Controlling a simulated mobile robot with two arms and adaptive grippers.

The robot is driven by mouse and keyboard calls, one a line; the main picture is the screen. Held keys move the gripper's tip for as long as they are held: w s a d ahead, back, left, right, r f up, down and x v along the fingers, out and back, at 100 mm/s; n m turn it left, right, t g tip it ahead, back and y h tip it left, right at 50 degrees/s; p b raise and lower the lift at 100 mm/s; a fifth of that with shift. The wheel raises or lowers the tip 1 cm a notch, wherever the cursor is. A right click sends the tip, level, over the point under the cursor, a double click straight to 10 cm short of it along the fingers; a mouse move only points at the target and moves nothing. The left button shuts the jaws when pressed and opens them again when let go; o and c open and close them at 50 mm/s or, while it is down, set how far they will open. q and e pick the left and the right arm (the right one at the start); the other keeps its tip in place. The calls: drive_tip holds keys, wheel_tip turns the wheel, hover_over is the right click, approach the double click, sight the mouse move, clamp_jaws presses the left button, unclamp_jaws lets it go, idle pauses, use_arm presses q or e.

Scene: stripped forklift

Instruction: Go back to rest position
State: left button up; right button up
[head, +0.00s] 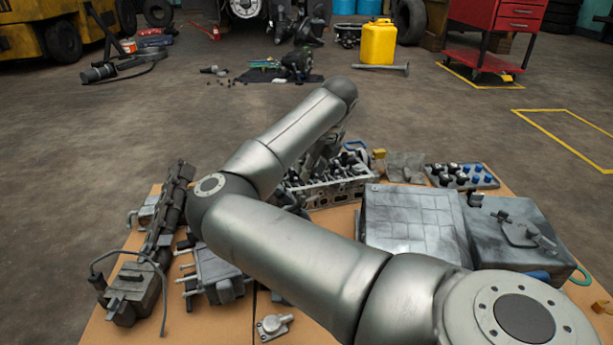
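My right arm reaches in from the lower right, bends over the table and runs away toward its far side. My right gripper (324,150) shows only in part behind my forearm, low over the engine cylinder head (335,192). Its fingers are mostly hidden, so I cannot tell whether they are open or whether they touch the part. My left gripper is not in view.
The table (228,318) holds a long dark manifold (168,215), a grey box-shaped part (410,222), a dark battery-like block (520,235) and a tray of blue-capped parts (462,177). Beyond, a yellow canister (378,43) and red tool cart (495,20) stand on open floor.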

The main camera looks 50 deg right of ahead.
drive_tip(key=shift+s+r, duration=0.15)
drive_tip(key=shift+r, duration=0.15)
idle(0.4)
